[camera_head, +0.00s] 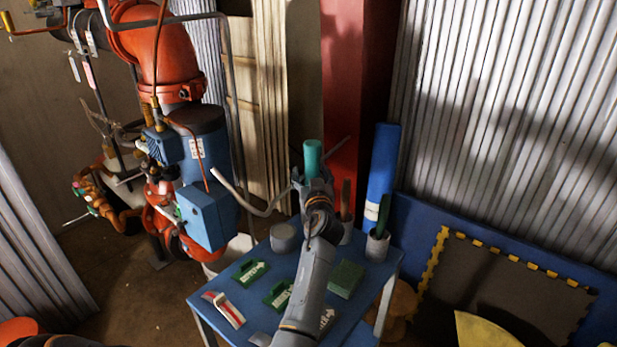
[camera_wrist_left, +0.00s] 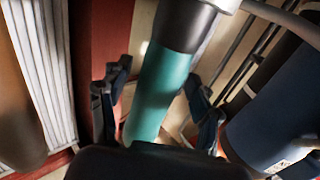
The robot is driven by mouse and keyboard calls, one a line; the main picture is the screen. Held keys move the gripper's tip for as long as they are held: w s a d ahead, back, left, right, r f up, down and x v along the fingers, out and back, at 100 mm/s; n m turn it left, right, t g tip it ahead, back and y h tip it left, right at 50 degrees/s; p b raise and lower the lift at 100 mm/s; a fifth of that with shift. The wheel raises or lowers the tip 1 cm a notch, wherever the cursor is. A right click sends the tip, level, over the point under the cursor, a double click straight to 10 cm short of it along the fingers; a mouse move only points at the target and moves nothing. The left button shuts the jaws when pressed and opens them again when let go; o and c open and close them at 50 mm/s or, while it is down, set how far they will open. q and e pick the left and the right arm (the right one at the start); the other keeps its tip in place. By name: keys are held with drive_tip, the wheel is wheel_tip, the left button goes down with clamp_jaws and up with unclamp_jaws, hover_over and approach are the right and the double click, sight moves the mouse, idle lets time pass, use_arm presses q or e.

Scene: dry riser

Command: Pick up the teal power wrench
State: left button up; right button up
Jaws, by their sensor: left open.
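The teal power wrench (camera_head: 313,158) shows in the camera_head view as an upright teal cylinder above the blue table. In the left wrist view its teal body (camera_wrist_left: 160,95) runs at a slant up to a dark grey section and a pale part at the top edge. My left gripper (camera_head: 314,183) is open, and it also shows in the left wrist view (camera_wrist_left: 157,82). Its two fingers stand on either side of the teal body, apart from it. The wrench's lower part is hidden behind my gripper. My right gripper is not in view.
The blue table (camera_head: 262,312) bears green signs (camera_head: 250,272), a green block (camera_head: 346,279), a grey round object (camera_head: 283,238) and a holder (camera_head: 377,246). Red and blue pipework (camera_head: 205,215) stands close on the left. A blue roll (camera_head: 383,165) stands behind.

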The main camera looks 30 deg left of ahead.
use_arm(q)
drive_tip(key=shift+s+d+r, duration=0.25)
drive_tip(key=shift+d+r, duration=0.05)
drive_tip(key=shift+d, duration=0.15)
drive_tip(key=shift+c, duration=0.4)
drive_tip(key=shift+w+a+f, duration=0.1)
drive_tip(key=shift+a+f, duration=0.05)
drive_tip(key=shift+a, duration=0.05)
drive_tip(key=c, duration=1.1)
clamp_jaws()
drive_tip(key=shift+r, duration=0.2)
